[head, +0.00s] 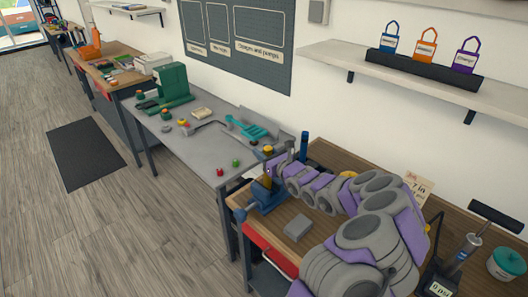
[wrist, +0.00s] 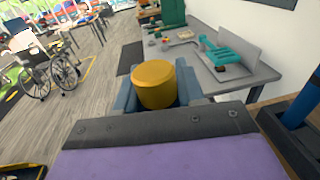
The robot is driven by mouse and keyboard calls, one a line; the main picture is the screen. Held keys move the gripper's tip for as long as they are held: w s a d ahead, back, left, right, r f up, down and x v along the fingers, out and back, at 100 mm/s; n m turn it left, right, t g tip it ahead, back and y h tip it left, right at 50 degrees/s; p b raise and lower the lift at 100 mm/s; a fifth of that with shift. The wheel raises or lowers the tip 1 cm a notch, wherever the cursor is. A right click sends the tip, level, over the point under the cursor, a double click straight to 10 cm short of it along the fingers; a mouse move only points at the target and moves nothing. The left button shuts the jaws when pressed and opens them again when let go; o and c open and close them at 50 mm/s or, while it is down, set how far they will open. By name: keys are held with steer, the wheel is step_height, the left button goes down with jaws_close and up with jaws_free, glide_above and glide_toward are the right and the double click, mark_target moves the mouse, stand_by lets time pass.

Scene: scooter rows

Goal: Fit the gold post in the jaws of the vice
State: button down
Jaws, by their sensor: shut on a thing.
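The gold post (wrist: 153,84) shows in the wrist view as a short gold cylinder, its round top facing up, just beyond my gripper's dark plate (wrist: 155,127). Blue-grey blocks flank it on both sides. In the head view my gripper (head: 272,174) is shut on the post at the vice. The blue vice (head: 266,196) stands at the left end of the wooden bench, below my gripper. My gripper and arm hide part of the vice and post. I cannot tell how deep the post sits between the jaws.
A grey block (head: 297,227) lies on the wooden bench (head: 325,232) right of the vice. A dark blue upright part (head: 303,147) stands close behind my gripper. A grey table (head: 200,132) with small items adjoins on the left. The floor (head: 140,220) in front is clear.

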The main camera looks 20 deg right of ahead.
steer(key=shift+f, duration=1.3)
steer(key=c, duration=0.6)
jaws_free()
steer(key=shift+s+d, duration=0.1)
steer(key=shift+s, duration=0.05)
steer(key=p+v, duration=0.2)
steer(key=v, duration=1.5)
